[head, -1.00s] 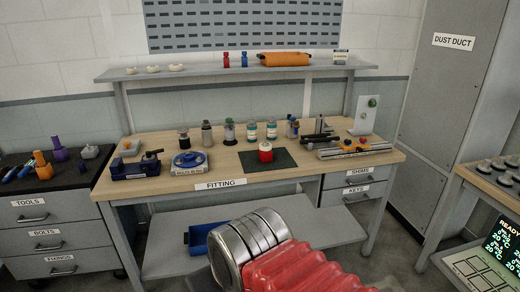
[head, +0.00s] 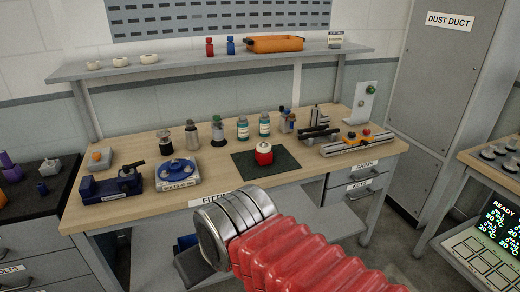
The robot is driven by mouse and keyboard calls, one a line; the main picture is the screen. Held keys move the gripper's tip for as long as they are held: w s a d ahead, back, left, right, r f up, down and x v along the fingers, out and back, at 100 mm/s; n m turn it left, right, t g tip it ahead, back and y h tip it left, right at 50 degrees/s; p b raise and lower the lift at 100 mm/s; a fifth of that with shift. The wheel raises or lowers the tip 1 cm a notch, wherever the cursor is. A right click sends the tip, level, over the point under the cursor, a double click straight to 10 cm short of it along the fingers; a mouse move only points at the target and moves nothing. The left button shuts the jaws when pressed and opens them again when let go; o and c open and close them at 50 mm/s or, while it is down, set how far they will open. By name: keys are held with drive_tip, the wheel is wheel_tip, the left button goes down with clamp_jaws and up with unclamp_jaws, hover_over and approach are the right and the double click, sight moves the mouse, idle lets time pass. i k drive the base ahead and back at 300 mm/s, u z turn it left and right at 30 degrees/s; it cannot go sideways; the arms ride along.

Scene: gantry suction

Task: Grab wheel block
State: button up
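I cannot pick out a wheel block for certain. A red block with a white round top (head: 264,154) sits on a dark green mat (head: 283,162) in the middle of the bench. To its left, a round blue holder (head: 178,176) carries small grey pieces and a label too small to read. A dark blue vise-like tool (head: 112,186) stands further left. My arm, with red bellows and silver rings, reaches in from the lower right and ends in front of the bench, apart from these things. No gripper fingers show.
The wooden bench (head: 330,172) also holds several bottles (head: 243,128) behind the mat and an orange-and-grey rail fixture (head: 350,140) at the right. A shelf (head: 205,66) with an orange tray (head: 273,44) hangs above. A drawer cabinet (head: 35,235) stands left, a control panel (head: 490,235) right.

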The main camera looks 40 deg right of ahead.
sight(264, 155)
drive_tip(key=z, duration=0.15)
drive_tip(key=i, duration=1.3)
drive_tip(key=z, duration=0.2)
